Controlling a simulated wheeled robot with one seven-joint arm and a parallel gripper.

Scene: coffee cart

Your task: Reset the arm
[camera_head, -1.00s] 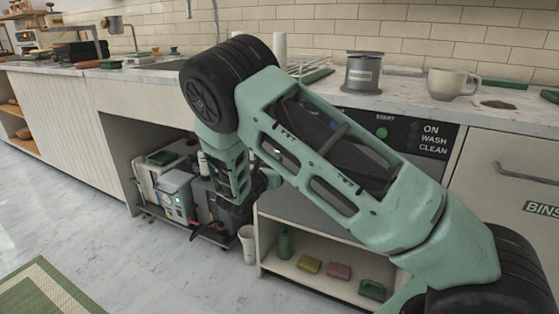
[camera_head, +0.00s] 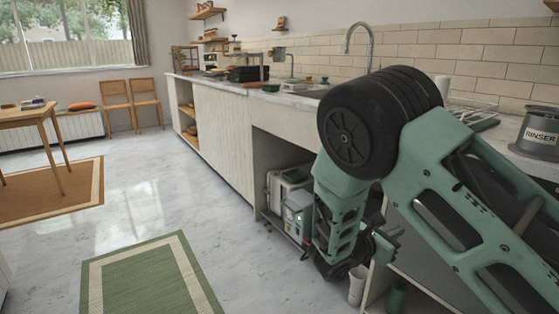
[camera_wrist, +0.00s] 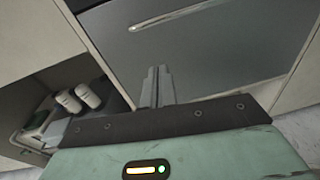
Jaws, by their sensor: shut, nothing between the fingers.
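My green arm with black joints fills the right side of the head view, bent over the counter front with its forearm hanging down. My gripper (camera_head: 392,244) is low in front of the cabinets and partly hidden behind the forearm. In the wrist view, my gripper's fingers (camera_wrist: 158,84) are together with nothing between them. They point towards a dark grey front panel (camera_wrist: 205,45) with a light handle (camera_wrist: 165,17).
The counter (camera_head: 300,102) runs along the right wall, with a rinser (camera_head: 538,134) at the right. Boxy equipment (camera_head: 292,200) stands in the open bay below. A white cup (camera_head: 357,285) is near my wrist. The floor around the green rug (camera_head: 150,280) is clear.

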